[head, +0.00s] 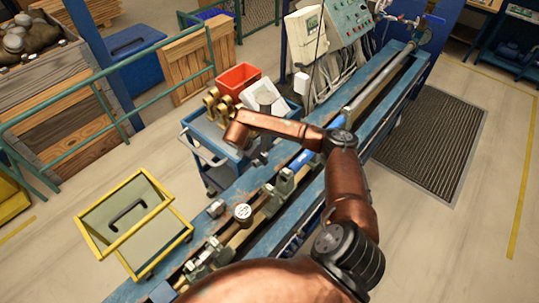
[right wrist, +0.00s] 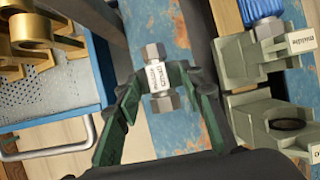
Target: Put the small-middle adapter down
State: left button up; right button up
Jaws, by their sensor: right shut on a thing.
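The small-middle adapter (right wrist: 156,76) is a short silver metal fitting with hex ends and a printed label on its middle. In the right wrist view, it sits between the green fingers of my right gripper (right wrist: 158,88), which is shut on it. Behind it is the worn blue bench top; I cannot tell the gap between them. In the head view, my right gripper (head: 260,159) is small, at the bench's left edge beside the blue cart, and the adapter in it is hard to make out. My left gripper is in neither view.
The blue cart (right wrist: 60,88) carries brass fittings (head: 222,106) and a red bin (head: 238,77). Grey-green clamp blocks (right wrist: 273,112) stand right of the gripper. A round meter (head: 243,212) and a small silver part (head: 216,208) are on the nearer bench. A yellow-framed cart (head: 150,215) stands left.

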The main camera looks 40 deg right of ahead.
aim_at(260, 163)
notch_tip(260, 163, down, 2)
jog(key=shift+s+d+f, duration=0.1)
jog(key=shift+f, duration=0.1)
jog(key=shift+f+p, duration=0.3)
jog(key=shift+f, duration=0.3)
notch_tip(260, 163, down, 3)
jog(key=shift+p, duration=0.35)
jog(key=shift+f, duration=0.1)
jog(key=o, duration=1.4)
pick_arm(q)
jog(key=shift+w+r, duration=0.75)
pick_arm(e)
jog(key=shift+o, duration=0.2)
jog(key=shift+r, duration=0.2)
pick_arm(q)
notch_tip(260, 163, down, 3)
jog(key=b, duration=0.3)
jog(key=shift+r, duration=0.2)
pick_arm(e)
jog(key=v, duration=1.1)
jog(key=shift+a+r, duration=0.3)
